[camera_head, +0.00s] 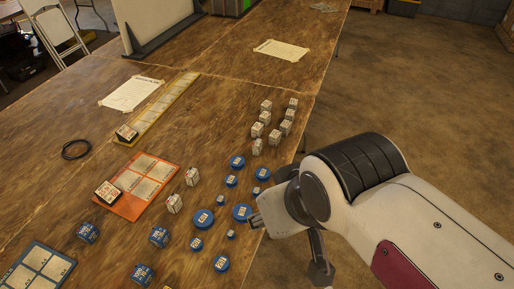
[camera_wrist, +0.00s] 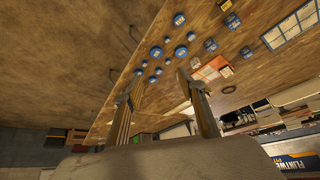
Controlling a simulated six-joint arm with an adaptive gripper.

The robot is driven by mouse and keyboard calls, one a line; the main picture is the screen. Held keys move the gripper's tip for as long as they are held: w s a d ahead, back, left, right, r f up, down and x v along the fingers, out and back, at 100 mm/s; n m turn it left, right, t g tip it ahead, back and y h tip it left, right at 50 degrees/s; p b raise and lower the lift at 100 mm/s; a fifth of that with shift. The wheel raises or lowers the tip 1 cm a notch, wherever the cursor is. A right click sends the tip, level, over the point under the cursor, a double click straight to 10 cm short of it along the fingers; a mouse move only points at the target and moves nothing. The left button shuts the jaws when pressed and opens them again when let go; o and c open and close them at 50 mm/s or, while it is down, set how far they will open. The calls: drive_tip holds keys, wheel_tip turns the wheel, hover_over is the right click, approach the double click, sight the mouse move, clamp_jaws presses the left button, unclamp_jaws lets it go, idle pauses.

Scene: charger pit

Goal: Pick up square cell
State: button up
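Blue square cells with white labels stand at the front left of the table: one (camera_head: 87,232) by the orange tray, one (camera_head: 160,237) to its right and one (camera_head: 143,273) at the picture's bottom. They also show as small blue blocks, such as this square cell (camera_wrist: 232,21), in the wrist view. Small white boxes (camera_head: 175,203) stand farther back. My gripper (camera_wrist: 159,80) is open in the wrist view, with nothing between its spread fingers. In the head view it is at the table's right edge, right of the blue round cells (camera_head: 242,212), apart from the square cells.
An orange tray (camera_head: 130,207) and a blue tray (camera_head: 18,273) lie at the left. A yellow strip (camera_head: 165,108), paper sheets (camera_head: 281,50) and a black ring (camera_head: 76,149) lie farther back. Several white boxes (camera_head: 257,130) stand near the right edge.

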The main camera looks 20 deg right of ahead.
drive_tip(key=shift+w, duration=0.1)
drive_tip(key=w+a+f+m+t, duration=0.1)
drive_tip(key=w+f+m+t, duration=0.1)
drive_tip(key=w, duration=1.4)
drive_tip(key=w+a+f+m+t, duration=0.1)
drive_tip(key=w+f+t, duration=0.1)
drive_tip(key=w, duration=1.4)
drive_tip(key=w+d+f+m+t+h, duration=0.1)
drive_tip(key=w+d+f+m+h, duration=0.2)
drive_tip(key=w+d+f, duration=0.5)
drive_tip(key=m+h, duration=0.2)
drive_tip(key=h, duration=0.3)
approach(257, 147)
drive_tip(key=w, duration=0.3)
drive_tip(key=shift+w+a+r, duration=0.1)
drive_tip(key=shift+w+r, duration=0.15)
drive_tip(key=shift+s+d+f+h, duration=0.2)
drive_tip(key=shift+d+f+h, duration=0.2)
drive_tip(key=shift+f+h, duration=0.15)
